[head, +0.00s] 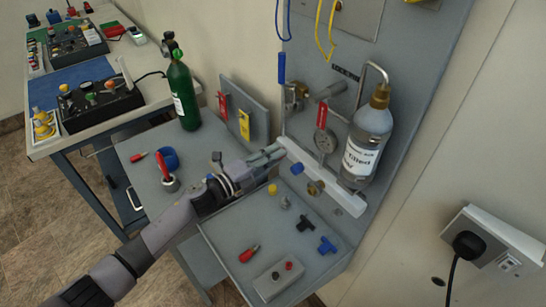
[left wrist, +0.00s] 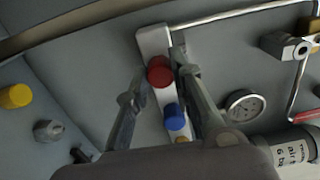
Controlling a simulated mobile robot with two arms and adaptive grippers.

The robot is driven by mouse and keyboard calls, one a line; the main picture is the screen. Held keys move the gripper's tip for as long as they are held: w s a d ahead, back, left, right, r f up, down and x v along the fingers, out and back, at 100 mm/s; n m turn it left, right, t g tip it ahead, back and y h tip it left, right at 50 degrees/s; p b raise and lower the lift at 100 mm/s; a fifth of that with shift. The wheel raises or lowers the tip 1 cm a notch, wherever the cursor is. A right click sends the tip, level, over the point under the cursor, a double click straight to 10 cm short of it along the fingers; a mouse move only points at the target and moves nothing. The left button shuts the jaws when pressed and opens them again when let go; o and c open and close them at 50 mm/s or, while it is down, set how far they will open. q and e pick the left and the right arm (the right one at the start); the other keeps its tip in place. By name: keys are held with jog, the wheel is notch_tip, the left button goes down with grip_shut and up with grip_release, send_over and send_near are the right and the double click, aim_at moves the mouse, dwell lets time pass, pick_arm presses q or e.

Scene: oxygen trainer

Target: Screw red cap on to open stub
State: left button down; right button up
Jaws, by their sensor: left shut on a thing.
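The red cap (left wrist: 160,71) sits between the fingertips of my left gripper (left wrist: 162,72) in the left wrist view, in front of the upper end of a white bar (left wrist: 152,37). My left gripper (head: 280,153) is shut on it, at the left end of the white bar (head: 345,197) in the head view. The cap is hidden by the fingers there. A blue cap (head: 297,169) is on the bar beside it, and shows in the wrist view (left wrist: 173,116). The stub behind the red cap is hidden, so I cannot tell whether they touch.
The tray (head: 225,235) holds a yellow cap (head: 272,188), a black tee (head: 306,224), a blue tee (head: 327,245) and a red-handled tool (head: 249,254). A clear bottle (head: 366,148) and a gauge (head: 325,140) are close on the right. A green cylinder (head: 183,97) stands left.

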pick_arm(q)
jog(key=m+b, duration=0.2)
jog(key=m, duration=0.1)
jog(key=shift+r, duration=0.15)
jog(key=shift+m, duration=0.3)
jog(key=m+b, duration=0.2)
jog(key=m, duration=0.1)
jog(key=shift+b, duration=0.3)
